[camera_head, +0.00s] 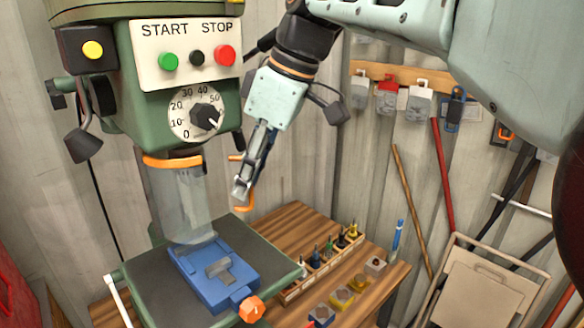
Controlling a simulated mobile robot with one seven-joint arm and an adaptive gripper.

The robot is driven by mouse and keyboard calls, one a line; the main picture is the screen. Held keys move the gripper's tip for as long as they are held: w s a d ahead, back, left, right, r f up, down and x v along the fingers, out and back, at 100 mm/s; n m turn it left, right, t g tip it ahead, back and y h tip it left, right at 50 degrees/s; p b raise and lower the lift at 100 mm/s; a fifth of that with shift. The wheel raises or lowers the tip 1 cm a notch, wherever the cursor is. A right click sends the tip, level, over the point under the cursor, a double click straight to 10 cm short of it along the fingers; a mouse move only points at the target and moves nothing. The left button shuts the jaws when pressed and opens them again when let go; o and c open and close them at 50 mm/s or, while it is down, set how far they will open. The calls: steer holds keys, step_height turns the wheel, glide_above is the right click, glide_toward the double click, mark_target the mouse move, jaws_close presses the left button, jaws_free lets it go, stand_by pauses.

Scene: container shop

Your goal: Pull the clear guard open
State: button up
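The clear guard (182,208) is a see-through curved shield hanging below the green drill press head, under an orange collar (172,160). It stands upright over the blue vise. Orange ends of what looks like a handle (246,208) show right of the guard, above and below my gripper's fingers. My gripper (241,190) points down at this handle, and its fingers hide the handle's middle. I see the fingers nearly edge-on, so I cannot tell whether they are closed on the handle.
The blue vise (208,290) with an orange knob (252,309) sits on the press table (150,285). A wooden bench (300,222) behind it holds a rack of bits (325,262) and small blocks. A folded step stool (480,290) leans at right. Padlocks (388,93) hang on the wall.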

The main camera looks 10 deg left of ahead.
jaws_close()
steer(key=shift+s+d, duration=0.1)
steer(key=shift+s, duration=0.05)
stand_by(0.5)
